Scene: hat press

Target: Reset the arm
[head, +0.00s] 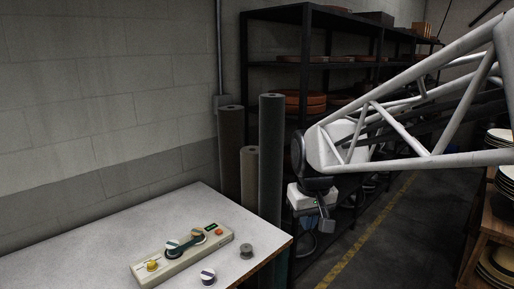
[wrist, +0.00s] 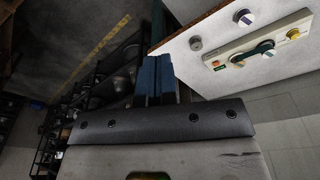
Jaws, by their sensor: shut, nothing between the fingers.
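My arm reaches in from the right of the head view, with its white tubular frame raised beside the table. My gripper (head: 325,226) hangs at its end, right of the table's corner and in front of the dark shelving. In the wrist view, the two dark blue fingers of my gripper (wrist: 155,66) lie together with nothing between them. They are over the floor, apart from the table and everything on it.
The white table (head: 110,232) holds a cream panel (head: 183,257) with a dark teal handle and coloured knobs. A grey knob (head: 246,251) and a white-and-dark knob (head: 208,277) stand beside it. Tall rolls (head: 271,150) and shelving (head: 310,67) stand behind. Wooden shelving (head: 490,215) is at right.

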